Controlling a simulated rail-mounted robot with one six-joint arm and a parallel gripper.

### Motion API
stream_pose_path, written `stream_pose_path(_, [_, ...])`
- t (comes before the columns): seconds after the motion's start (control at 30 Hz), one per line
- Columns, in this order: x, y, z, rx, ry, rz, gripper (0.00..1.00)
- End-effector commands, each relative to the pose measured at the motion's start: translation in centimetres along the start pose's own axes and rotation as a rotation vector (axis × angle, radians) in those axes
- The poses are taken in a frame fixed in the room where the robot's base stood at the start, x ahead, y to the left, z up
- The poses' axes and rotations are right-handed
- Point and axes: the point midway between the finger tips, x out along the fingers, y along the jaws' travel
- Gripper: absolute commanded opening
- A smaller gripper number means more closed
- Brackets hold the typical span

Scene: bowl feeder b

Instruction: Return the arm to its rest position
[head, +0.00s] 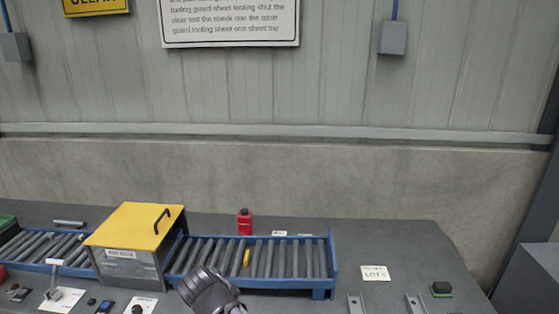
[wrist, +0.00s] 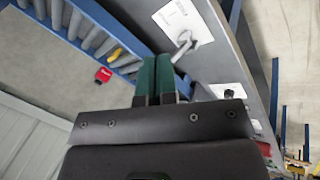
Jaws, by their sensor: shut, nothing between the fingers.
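My gripper (wrist: 156,62) shows in the wrist view with its two dark green fingers together and nothing between them. It hangs over the grey bench, beside the blue-framed roller conveyor. In the head view, a grey rounded part of my arm (head: 208,288) rises at the bottom edge in front of the conveyor (head: 331,250). The fingers cannot be made out there.
A yellow-lidded box (head: 130,225) straddles the conveyor. A yellow piece (head: 247,257) lies on the rollers, and a red bottle (head: 245,223) stands behind them. A lever on a white plate (head: 66,299) is at left. A LOTS card (head: 375,273) and green-based block (head: 441,289) are at right.

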Motion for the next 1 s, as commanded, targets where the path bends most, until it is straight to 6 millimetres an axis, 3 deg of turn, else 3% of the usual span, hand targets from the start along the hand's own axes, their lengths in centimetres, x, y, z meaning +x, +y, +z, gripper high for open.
stream_pose_path(0.03, [0.9, 1.9, 4.3, 0.132, -0.066, -0.064, 0.00])
stream_pose_path(0.2, [2.7, 7.3, 17.5, 0.599, -0.263, -0.282, 0.00])
stream_pose_path(0.3, [3.1, 10.0, 23.8, 0.800, -0.313, -0.348, 0.00])
stream_pose_path(0.4, [3.7, 12.5, 27.9, 0.921, -0.331, -0.342, 0.00])
stream_pose_path(0.57, [4.1, 14.2, 30.1, 0.985, -0.343, -0.330, 0.00])
stream_pose_path(1.0, [4.1, 14.2, 30.1, 0.983, -0.342, -0.329, 0.00])
